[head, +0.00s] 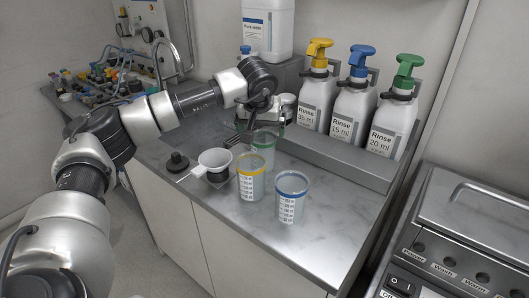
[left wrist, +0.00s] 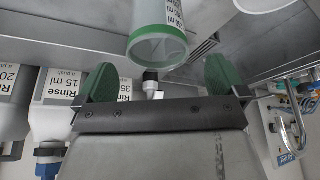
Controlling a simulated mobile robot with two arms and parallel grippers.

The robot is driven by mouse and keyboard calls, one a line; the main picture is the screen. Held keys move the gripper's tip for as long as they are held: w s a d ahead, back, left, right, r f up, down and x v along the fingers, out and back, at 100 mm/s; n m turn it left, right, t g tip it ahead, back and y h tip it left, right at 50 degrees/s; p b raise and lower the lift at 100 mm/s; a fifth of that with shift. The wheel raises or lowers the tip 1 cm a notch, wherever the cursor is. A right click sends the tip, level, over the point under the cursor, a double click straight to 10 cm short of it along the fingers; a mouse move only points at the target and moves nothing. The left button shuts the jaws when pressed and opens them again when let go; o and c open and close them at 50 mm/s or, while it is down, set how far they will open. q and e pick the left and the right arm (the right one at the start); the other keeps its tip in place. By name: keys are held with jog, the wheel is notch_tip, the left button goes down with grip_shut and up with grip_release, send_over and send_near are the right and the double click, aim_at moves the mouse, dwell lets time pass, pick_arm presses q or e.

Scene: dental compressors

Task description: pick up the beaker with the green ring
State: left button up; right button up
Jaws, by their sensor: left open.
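The beaker with the green ring (head: 264,150) stands on the steel counter, behind the yellow-ringed beaker, which partly hides it. It also shows in the left wrist view (left wrist: 158,42), with its green rim towards the camera, beyond the fingertips and roughly between them. My left gripper (head: 238,137) is open and empty, just to the left of the green-ringed beaker. Its two green fingers also show wide apart in the left wrist view (left wrist: 160,78). My right gripper is not in view.
A yellow-ringed beaker (head: 250,184), a blue-ringed beaker (head: 290,204) and a white handled cup (head: 214,158) stand close in front. Rinse bottles with yellow (head: 315,95), blue (head: 351,110) and green (head: 392,125) pumps stand behind. The counter's front right (head: 325,240) is clear.

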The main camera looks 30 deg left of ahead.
aim_at(264, 141)
pick_arm(q)
jog(key=x, duration=0.6)
jog(key=shift+w+f, duration=0.15)
jog(key=shift+f, duration=0.15)
jog(key=shift+c, duration=0.3)
jog(key=c, duration=0.9)
jog(key=shift+r, duration=0.1)
